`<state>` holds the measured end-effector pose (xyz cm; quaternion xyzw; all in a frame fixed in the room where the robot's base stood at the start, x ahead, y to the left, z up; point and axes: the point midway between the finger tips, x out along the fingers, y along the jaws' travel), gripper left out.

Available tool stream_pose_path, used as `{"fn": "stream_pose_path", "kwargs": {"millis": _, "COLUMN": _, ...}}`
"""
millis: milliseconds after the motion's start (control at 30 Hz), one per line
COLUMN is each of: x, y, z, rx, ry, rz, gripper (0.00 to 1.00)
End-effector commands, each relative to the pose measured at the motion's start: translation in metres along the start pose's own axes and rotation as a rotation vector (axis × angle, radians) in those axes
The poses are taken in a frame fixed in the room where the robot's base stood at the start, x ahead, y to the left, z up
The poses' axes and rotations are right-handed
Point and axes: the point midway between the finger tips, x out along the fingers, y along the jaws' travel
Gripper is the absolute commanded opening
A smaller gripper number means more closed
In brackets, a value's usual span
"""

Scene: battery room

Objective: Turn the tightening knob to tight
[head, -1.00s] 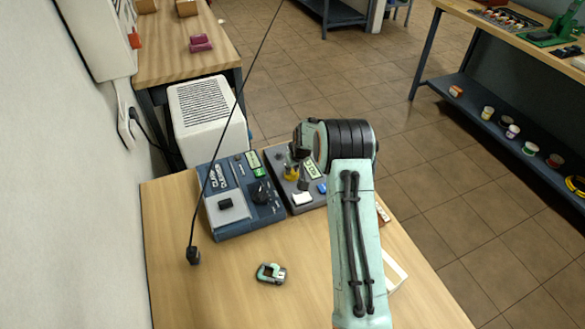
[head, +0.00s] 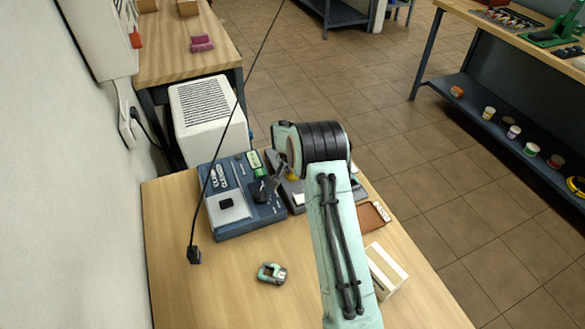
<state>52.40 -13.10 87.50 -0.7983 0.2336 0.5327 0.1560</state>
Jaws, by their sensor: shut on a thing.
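A blue device (head: 231,213) with a lighter raised block and white lettering stands on the wooden table. A black knob (head: 261,194) sits on its right side; I take it to be the tightening knob. My gripper (head: 268,185) reaches down to this knob from the upper right and is shut on it. The fingertips are small and dark, so their exact hold is hard to see. The knob's pointer and any tight mark cannot be read. A green display (head: 255,163) shows at the device's back right.
A grey device (head: 296,204) stands right of the blue one, largely hidden by my arm. A small green-and-black part (head: 272,273) lies in front. A black cable plug (head: 194,256) is at left. A white box (head: 388,268) and a brown tray (head: 372,217) are at right.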

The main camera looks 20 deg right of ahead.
Motion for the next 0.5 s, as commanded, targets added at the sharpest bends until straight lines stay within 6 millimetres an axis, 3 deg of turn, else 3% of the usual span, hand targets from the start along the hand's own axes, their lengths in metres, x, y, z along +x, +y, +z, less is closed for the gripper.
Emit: {"fn": "stream_pose_path", "kwargs": {"millis": 500, "x": 0.0013, "y": -0.0042, "z": 0.0000, "rx": 0.448, "ry": -0.001, "rz": 0.187, "gripper": 0.00}}
